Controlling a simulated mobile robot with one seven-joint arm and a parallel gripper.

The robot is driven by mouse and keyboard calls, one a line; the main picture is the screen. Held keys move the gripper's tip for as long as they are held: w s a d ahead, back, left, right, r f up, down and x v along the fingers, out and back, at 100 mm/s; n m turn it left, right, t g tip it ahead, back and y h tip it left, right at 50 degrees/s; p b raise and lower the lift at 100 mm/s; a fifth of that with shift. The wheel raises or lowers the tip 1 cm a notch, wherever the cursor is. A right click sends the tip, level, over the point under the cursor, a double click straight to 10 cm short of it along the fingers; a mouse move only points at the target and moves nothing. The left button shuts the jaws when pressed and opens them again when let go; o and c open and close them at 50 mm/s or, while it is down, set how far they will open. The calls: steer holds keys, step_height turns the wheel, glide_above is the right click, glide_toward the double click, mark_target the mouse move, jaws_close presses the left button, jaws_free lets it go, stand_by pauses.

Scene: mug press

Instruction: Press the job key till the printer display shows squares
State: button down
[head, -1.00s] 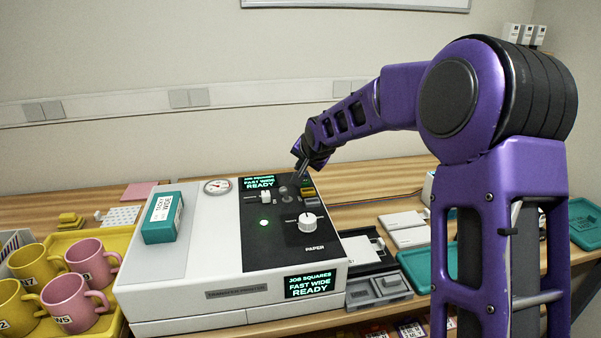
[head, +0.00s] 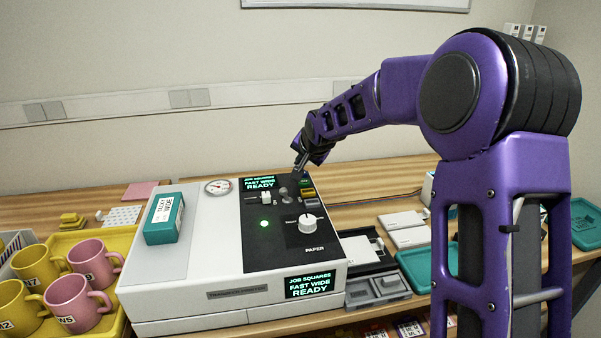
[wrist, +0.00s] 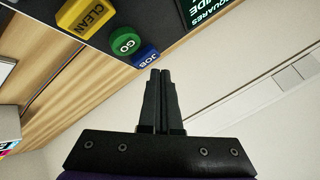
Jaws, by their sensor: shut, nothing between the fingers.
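The white and black printer (head: 215,290) stands on the wooden bench in the head view. Its top display (head: 261,183) and front display (head: 310,285) both read JOB SQUARES, FAST WIDE, READY. My gripper (head: 297,173) is over the printer's far right part, with its fingers shut and empty. In the wrist view the gripper (wrist: 161,72) points at the blue job key (wrist: 146,57), with its tips just short of it in the picture; I cannot tell the exact gap. The job key is hidden in the head view.
The green GO key (wrist: 125,44) and yellow CLEAN key (wrist: 85,17) sit beside the job key. A knob (head: 308,223) is on the panel. A teal box (head: 164,219) lies on the printer's left. Mugs (head: 72,300) stand on a yellow tray at the left.

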step_height(320, 180, up, 5)
steer(key=p, duration=0.3)
stand_by(0.6)
